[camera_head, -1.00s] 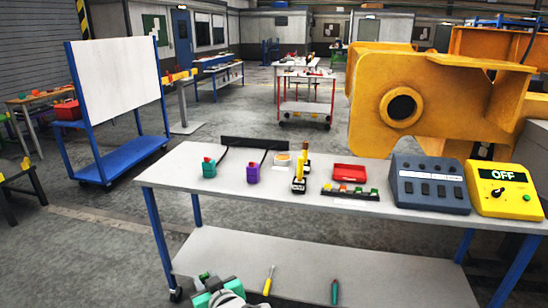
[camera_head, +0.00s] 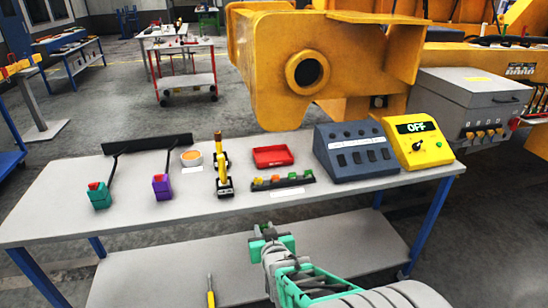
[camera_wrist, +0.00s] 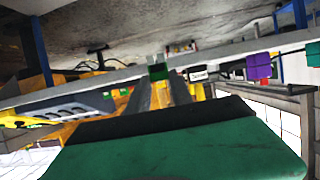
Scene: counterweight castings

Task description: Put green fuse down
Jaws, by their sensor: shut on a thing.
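My gripper (camera_head: 265,234) is low at the front of the workbench, below and in front of its tabletop. In the wrist view the two fingers (camera_wrist: 160,88) are shut on a small green fuse (camera_wrist: 158,71) at their tips. In the head view the fuse is too small to make out clearly. A black fuse rack (camera_head: 283,182) with several coloured fuses lies near the front edge of the grey tabletop (camera_head: 250,207), beyond my gripper.
On the tabletop stand a red tray (camera_head: 273,156), a yellow-black tool (camera_head: 222,170), an orange-topped bowl (camera_head: 191,158), a purple block (camera_head: 162,187), a teal block (camera_head: 99,196), a dark switch console (camera_head: 356,150) and a yellow OFF box (camera_head: 417,142). A screwdriver (camera_head: 211,292) lies on the lower shelf (camera_head: 150,280).

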